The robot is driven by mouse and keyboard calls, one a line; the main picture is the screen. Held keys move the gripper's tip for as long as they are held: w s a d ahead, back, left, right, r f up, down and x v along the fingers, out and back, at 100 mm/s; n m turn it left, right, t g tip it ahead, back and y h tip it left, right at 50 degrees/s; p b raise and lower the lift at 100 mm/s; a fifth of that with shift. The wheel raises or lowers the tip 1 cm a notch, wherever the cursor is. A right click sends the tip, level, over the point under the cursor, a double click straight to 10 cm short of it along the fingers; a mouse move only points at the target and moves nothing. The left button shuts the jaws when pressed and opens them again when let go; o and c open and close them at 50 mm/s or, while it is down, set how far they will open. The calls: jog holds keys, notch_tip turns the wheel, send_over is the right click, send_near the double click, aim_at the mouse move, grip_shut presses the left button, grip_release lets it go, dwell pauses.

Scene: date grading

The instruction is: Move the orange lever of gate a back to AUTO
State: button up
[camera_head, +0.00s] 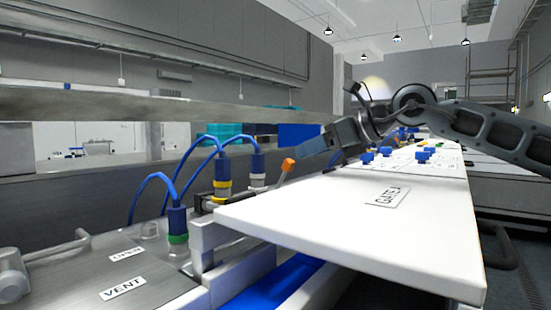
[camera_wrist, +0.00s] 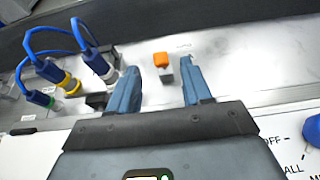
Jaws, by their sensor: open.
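The orange lever (camera_head: 288,165) stands on a grey stem just behind the white panel marked GATE A (camera_head: 345,222). In the wrist view the orange lever (camera_wrist: 161,60) lies between and slightly beyond the two blue fingertips. My gripper (camera_head: 305,149) is open and empty, its fingers reaching toward the lever from the right in the head view. In the wrist view my gripper (camera_wrist: 160,70) has a finger on each side of the lever, with visible gaps. A faint label beside the lever is too small to read.
Blue cables with plugs ringed yellow (camera_head: 222,186), white (camera_head: 258,168) and green (camera_head: 178,226) stand left of the lever. A metal box top labelled OPEN and VENT (camera_head: 75,275) is at front left. Blue knobs (camera_head: 386,152) sit on the panel's far part.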

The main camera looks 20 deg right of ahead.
aim_at(288, 159)
jog(key=p+x, duration=0.2)
jog(key=x, duration=0.5)
jog(key=shift+w+a, duration=0.1)
jog(key=shift+w, duration=0.05)
jog(key=shift+c, duration=0.3)
grip_shut()
